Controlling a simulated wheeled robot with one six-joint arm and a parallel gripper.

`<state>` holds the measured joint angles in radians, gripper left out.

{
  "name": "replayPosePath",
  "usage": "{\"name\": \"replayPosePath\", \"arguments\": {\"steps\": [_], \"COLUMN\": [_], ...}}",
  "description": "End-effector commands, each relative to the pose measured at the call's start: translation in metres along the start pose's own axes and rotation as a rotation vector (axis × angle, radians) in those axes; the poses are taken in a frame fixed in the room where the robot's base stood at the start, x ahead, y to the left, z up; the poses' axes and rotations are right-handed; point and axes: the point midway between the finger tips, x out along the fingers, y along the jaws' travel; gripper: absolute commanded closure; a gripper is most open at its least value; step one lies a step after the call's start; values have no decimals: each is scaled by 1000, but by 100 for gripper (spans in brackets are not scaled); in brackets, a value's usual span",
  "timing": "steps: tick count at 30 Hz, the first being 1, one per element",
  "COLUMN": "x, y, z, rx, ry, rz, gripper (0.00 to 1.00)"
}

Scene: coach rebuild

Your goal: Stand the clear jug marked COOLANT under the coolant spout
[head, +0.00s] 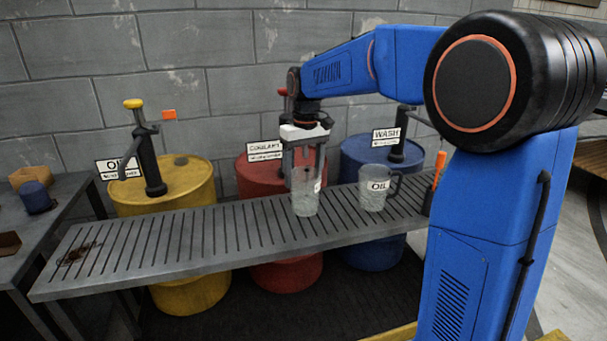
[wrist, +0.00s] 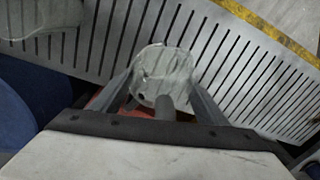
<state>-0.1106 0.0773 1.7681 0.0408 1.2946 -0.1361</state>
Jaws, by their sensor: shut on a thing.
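A clear jug (head: 304,201) is in my gripper (head: 305,170), which points down with its fingers on either side of it. The jug looks upright, at or just above the slatted shelf (head: 150,240), in front of the red drum (head: 252,178). A small label shows at its right edge, but I cannot read it. The wrist view shows the jug (wrist: 165,72) from above between the fingers (wrist: 160,98). The COOLANT sign (head: 265,151) is on the red drum just left of my gripper. The coolant spout is mostly hidden behind my gripper and the jug.
A clear jug marked OIL (head: 376,196) stands on the shelf to the right, near the blue drum (head: 355,155) with the WASH sign (head: 386,135). The yellow drum (head: 190,180) with the OIL sign (head: 120,168) is at left. The shelf's left part is clear apart from a dark stain.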

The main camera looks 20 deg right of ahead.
Motion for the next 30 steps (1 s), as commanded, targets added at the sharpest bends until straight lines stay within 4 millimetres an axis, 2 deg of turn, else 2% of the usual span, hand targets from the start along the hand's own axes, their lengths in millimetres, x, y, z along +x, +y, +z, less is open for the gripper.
{"name": "replayPosePath", "arguments": {"steps": [15, 30], "x": [16, 22], "y": [0, 0], "z": [2, 3], "rx": [0, 0], "ry": [-19, -21], "rz": [-2, -3], "gripper": [74, 74]}}
